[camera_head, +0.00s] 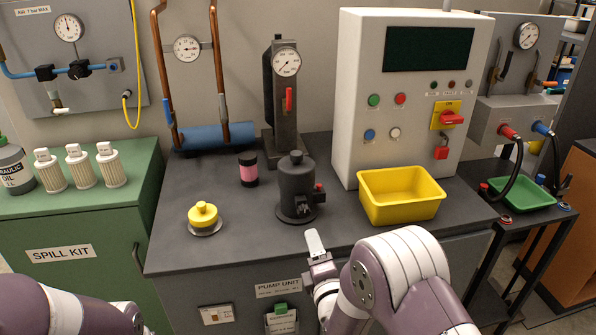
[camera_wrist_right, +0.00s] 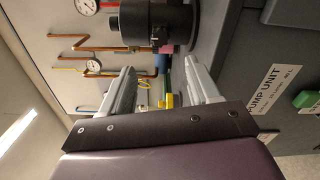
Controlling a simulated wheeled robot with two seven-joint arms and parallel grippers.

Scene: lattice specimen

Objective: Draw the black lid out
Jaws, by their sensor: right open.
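A black lid (camera_head: 295,161) with a round knob on top sits on a dark cylindrical pot (camera_head: 297,187) in the middle of the bench. The pot stands upright and has a red-tipped side fitting; it also shows at the top of the right wrist view (camera_wrist_right: 160,22). My right gripper (camera_head: 315,243) is at the bench's front edge, in front of the pot and apart from it. Its two pale fingers are spread and nothing is between them in the right wrist view (camera_wrist_right: 160,75). My left arm shows at the lower left, but its gripper is out of view.
A yellow bin (camera_head: 402,195) stands right of the pot, before a control cabinet (camera_head: 375,140). A gauge column (camera_head: 284,105) rises behind.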

